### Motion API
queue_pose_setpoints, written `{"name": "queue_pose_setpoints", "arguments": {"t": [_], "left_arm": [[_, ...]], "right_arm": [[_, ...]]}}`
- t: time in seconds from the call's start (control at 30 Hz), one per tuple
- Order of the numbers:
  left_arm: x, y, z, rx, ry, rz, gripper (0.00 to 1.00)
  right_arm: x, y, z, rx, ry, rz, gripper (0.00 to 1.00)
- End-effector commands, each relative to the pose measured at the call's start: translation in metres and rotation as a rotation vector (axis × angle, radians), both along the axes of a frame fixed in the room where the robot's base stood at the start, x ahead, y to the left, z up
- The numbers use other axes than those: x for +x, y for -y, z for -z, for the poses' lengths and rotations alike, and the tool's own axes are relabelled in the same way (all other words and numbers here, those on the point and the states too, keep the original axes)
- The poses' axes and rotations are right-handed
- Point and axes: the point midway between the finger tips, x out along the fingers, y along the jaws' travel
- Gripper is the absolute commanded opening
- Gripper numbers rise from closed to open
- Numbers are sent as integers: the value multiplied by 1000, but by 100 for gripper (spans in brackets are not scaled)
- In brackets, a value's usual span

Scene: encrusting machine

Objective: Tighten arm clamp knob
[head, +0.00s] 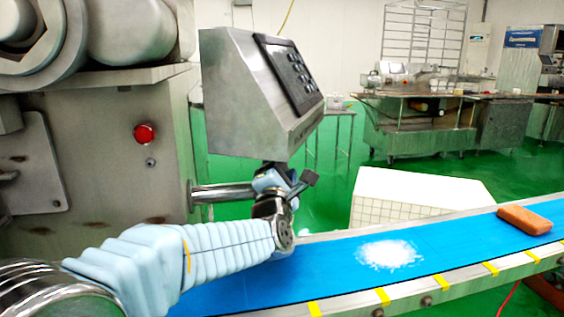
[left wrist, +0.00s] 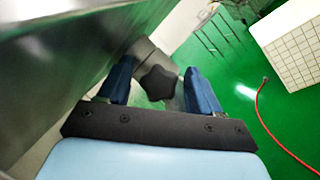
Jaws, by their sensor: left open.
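The arm clamp knob (left wrist: 160,82) is dark and star-shaped in the left wrist view. It sits on a grey clamp piece beside a metal panel. My left gripper (left wrist: 160,88) is open, with one dark blue finger on each side of the knob. Gaps show between the fingers and the knob. In the head view my left gripper (head: 272,180) is just under the tilted control box (head: 255,95), by the end of the metal support arm (head: 222,193). The knob cannot be made out clearly there. My right gripper is not in view.
A blue conveyor belt (head: 330,262) runs below my left arm, with white powder (head: 390,253) and an orange-brown block (head: 524,220) on it. The machine body with a red button (head: 145,134) stands at left. A white tiled box (head: 415,197) is behind the belt.

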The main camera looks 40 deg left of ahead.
Motion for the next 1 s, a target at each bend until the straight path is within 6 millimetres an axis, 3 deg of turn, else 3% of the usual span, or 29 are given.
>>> {"name": "queue_pose_setpoints", "arguments": {"t": [0.33, 0.67, 1.0], "left_arm": [[5, -3, -1, 1, 1, 0, 62], [5, -3, -1, 0, 0, 0, 12], [5, -3, 0, 39, -48, 1, 12]], "right_arm": [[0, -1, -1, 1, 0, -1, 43], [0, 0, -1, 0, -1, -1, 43], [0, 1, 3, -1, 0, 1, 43]]}}
